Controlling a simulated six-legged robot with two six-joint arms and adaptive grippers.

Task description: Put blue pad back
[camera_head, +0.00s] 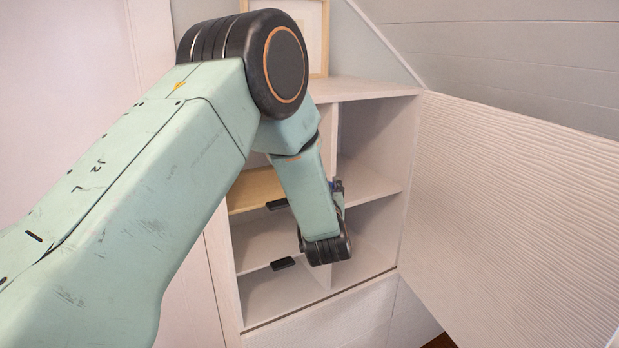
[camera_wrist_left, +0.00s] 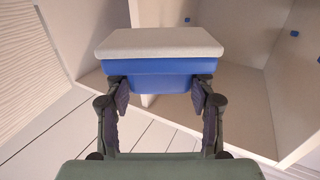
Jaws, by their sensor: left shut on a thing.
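In the left wrist view, my left gripper (camera_wrist_left: 160,86) is shut on the blue pad (camera_wrist_left: 150,70), with one finger at each side. The pad is a blue block with a pale grey-white slab (camera_wrist_left: 160,42) on its upper side in the picture. My right gripper is in neither view.
The cabinet has a centre divider and several compartments. A wooden board or tray (camera_head: 250,192) shows in a left compartment, with dark pieces (camera_head: 283,263) at shelf fronts. The open door (camera_head: 520,210) stands at the right. A picture frame (camera_head: 318,30) stands on top.

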